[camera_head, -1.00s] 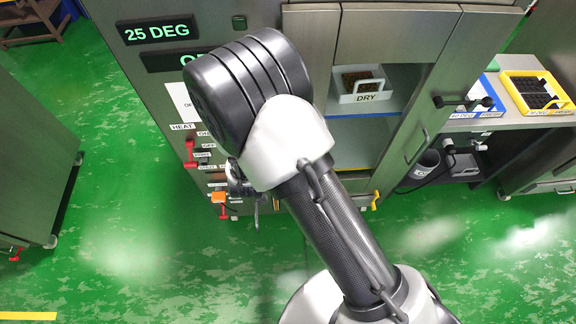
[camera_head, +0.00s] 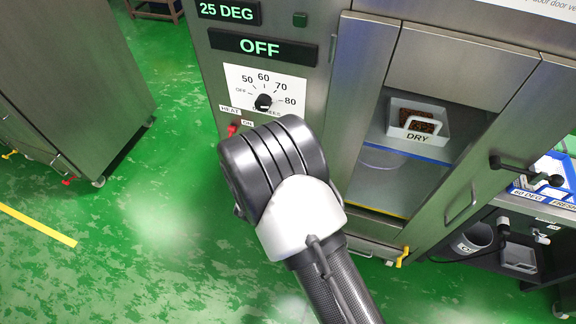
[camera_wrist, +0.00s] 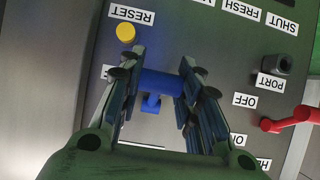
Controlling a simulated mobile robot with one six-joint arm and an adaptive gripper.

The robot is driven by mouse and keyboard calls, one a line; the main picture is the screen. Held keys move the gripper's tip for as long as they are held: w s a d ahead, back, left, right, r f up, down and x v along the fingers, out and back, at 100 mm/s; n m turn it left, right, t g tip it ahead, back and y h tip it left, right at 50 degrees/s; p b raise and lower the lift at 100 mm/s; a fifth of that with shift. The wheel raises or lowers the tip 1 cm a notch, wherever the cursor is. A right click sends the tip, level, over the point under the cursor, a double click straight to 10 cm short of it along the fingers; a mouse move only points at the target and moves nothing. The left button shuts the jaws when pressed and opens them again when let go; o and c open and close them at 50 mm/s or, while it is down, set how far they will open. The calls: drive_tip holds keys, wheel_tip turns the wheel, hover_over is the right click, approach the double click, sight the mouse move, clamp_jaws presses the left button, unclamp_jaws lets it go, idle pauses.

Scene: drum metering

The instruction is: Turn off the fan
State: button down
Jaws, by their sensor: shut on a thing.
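A blue lever handle (camera_wrist: 160,82) on the grey control panel shows in the wrist view, lying between the fingers of my gripper (camera_wrist: 162,92). The fingers are shut on it, one at each end. No fan label is readable; labels around the handle are partly hidden by the fingers. In the wrist view the panel lettering appears upside down. In the head view my arm hides my gripper and the blue handle.
A yellow button (camera_wrist: 126,33) is beside a RESET label. A red lever (camera_wrist: 285,120) is near OFF. The head view shows a dial (camera_head: 264,102), an OFF display (camera_head: 262,47), a DRY tray (camera_head: 418,125), and open green floor at left.

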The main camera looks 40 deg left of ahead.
drive_tip(key=shift+w+r, duration=0.1)
drive_tip(key=c, duration=1.1)
unclamp_jaws()
drive_tip(key=v, duration=1.2)
